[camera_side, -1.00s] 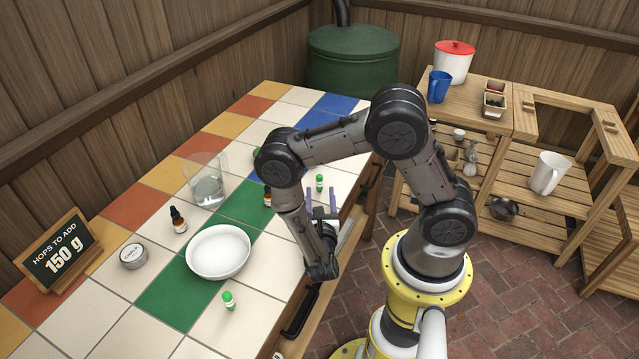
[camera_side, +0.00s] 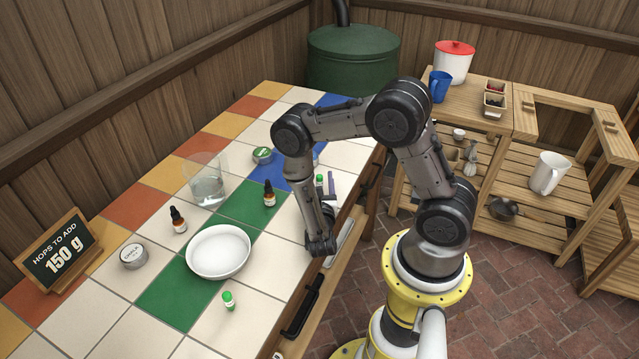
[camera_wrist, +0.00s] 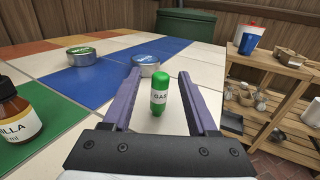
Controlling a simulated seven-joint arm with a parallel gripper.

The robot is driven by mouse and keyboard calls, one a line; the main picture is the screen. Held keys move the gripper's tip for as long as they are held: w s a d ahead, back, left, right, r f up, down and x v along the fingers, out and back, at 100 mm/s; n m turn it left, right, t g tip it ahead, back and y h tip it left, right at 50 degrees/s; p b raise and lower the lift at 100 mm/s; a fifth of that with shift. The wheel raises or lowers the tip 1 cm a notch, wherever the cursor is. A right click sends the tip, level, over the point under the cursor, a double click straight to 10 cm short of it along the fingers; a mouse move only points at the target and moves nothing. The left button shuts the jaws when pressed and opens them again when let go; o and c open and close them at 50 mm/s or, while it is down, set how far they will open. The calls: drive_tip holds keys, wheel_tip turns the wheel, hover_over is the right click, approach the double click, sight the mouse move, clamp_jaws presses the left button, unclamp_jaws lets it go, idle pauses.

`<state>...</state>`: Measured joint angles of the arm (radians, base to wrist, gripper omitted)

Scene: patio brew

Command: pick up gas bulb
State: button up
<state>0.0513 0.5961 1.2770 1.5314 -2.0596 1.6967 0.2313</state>
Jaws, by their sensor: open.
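The gas bulb (camera_wrist: 159,94) is a small green-capped vial with a white label reading GAS. In the side view my gripper (camera_side: 325,188) is low over the counter's right edge, partly hidden by my arm.
A brown dropper bottle (camera_wrist: 17,115) stands left of my gripper. A white bowl (camera_side: 218,252), a glass beaker (camera_side: 207,180) and another green-capped vial (camera_side: 229,301) are on the counter. Wooden shelves (camera_side: 545,130) stand right.

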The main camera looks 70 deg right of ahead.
sight(320, 176)
clamp_jaws()
drive_tip(key=shift+r, duration=0.1)
idle(0.3)
drive_tip(key=shift+r, duration=0.5)
wheel_tip(320, 176, up, 2)
drive_tip(key=shift+a+r, duration=0.1)
drive_tip(key=shift+r, duration=0.1)
drive_tip(key=s+a+r, duration=0.7)
drive_tip(key=s+r, duration=0.2)
drive_tip(key=s, duration=0.2)
drive_tip(key=shift+s+a+r, duration=0.2)
drive_tip(key=shift+s+a, duration=0.05)
drive_tip(key=shift+s, duration=0.1)
